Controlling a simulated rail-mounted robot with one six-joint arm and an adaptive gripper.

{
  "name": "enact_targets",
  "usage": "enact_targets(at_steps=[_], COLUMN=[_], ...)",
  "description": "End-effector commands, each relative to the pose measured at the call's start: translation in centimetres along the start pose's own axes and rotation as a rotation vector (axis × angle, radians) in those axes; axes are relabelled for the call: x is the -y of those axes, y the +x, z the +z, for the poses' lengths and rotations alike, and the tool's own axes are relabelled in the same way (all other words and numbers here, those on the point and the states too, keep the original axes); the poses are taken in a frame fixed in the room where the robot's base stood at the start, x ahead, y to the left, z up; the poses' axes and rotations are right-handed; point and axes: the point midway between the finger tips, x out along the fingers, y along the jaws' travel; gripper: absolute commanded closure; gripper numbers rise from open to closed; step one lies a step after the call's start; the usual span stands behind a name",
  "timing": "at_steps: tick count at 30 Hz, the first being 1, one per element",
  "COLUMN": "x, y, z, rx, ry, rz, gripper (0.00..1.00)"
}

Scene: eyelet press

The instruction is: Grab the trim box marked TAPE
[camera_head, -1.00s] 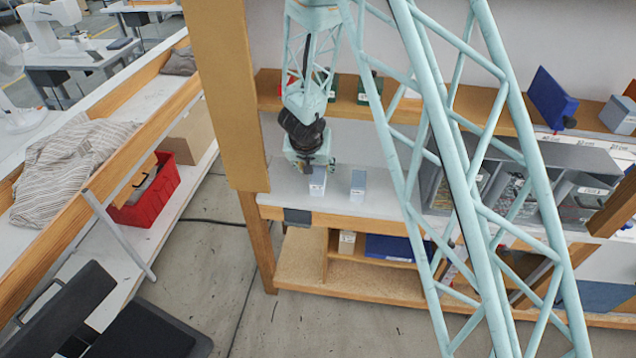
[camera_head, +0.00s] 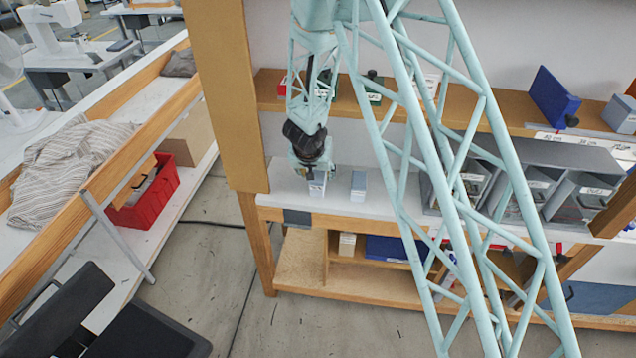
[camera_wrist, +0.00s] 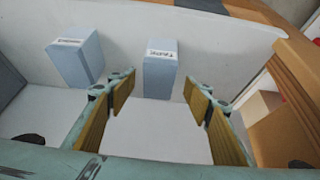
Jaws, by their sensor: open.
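The trim box marked TAPE (camera_wrist: 160,78) is a pale blue-grey upright box with a white label, which reads upside down in the wrist view. It stands just beyond and between the tips of my gripper (camera_wrist: 159,88), which is open and empty. In the head view my gripper (camera_head: 314,173) is right above and partly over this box (camera_head: 317,189), hiding its upper part. A second similar box (camera_wrist: 76,59) stands to its left in the wrist view; its label is too small to read. In the head view this second box (camera_head: 358,184) is to the right.
Both boxes stand on a white shelf (camera_head: 285,183) with a wooden front edge. A wooden post (camera_head: 222,95) rises at the left. Grey bins (camera_head: 580,195) stand at the right. An upper wooden shelf (camera_head: 268,92) runs behind my gripper.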

Motion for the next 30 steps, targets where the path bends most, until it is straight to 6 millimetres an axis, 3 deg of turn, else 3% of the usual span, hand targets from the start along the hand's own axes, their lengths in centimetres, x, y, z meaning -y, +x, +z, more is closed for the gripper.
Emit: enact_targets(at_steps=[5,18,30], x=[-0.1,-0.2,-0.2], y=[0.6,4.5,5.2], z=[0.1,0.2,0.2], rx=[0.001,0.000,0.000], ry=[0.000,0.001,0.000], rz=[0.000,0.000,0.000], gripper=[0.54,0.54,0.54])
